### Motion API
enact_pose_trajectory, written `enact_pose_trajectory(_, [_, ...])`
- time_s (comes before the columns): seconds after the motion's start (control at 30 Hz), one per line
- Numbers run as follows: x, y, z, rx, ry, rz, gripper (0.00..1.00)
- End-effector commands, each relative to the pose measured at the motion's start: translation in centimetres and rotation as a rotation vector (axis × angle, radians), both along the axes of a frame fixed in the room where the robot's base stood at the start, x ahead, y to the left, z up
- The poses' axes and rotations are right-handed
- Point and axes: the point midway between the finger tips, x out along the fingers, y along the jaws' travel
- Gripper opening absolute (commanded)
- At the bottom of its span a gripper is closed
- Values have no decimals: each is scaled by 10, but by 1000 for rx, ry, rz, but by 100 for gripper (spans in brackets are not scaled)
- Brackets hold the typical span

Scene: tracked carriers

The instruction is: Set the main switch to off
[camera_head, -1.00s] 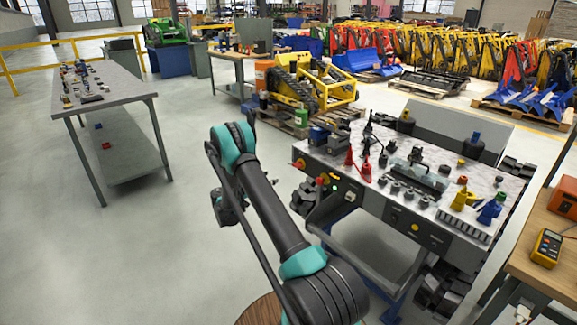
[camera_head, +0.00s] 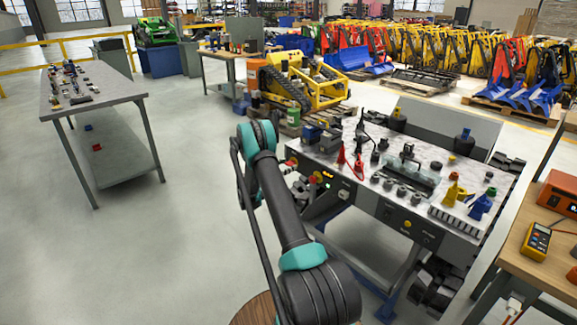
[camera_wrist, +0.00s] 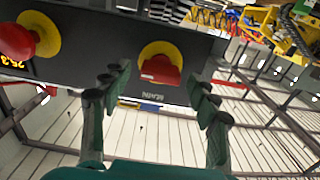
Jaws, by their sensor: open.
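The main switch is a red rotary knob (camera_wrist: 160,68) on a round yellow plate, with an upside-down MAIN label beside it in the wrist view. It sits on the dark front panel of a bench-like machine. In the head view it appears as the left red-and-yellow control (camera_head: 291,163), close to my arm. My gripper (camera_wrist: 158,82) is open, its two dark fingers standing apart on either side of the knob in the picture. I see no contact with it. My gripper is mostly hidden behind my arm in the head view.
A red mushroom button (camera_wrist: 17,41) on yellow is beside the switch, near a lit display (camera_wrist: 13,62). The machine's top (camera_head: 345,165) carries clamps and small parts. A grey table (camera_head: 95,98) stands left, a wooden bench (camera_head: 530,235) right. Open floor (camera_head: 180,240) lies at left.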

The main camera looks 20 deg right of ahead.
Motion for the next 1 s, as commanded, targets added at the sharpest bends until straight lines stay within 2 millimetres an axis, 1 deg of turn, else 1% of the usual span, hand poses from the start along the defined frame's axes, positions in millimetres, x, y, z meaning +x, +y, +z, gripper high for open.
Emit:
enact_pose_trajectory(0.03, [2,-5,0,0,0,-1,60])
enact_pose_trajectory(0.17, [4,-12,0,0,0,0,60])
enact_pose_trajectory(0.47, [5,-13,0,0,0,1,60])
enact_pose_trajectory(0.87, [5,-13,0,0,0,1,11])
enact_pose_trajectory(1.0, [5,-13,0,-1,4,0,10])
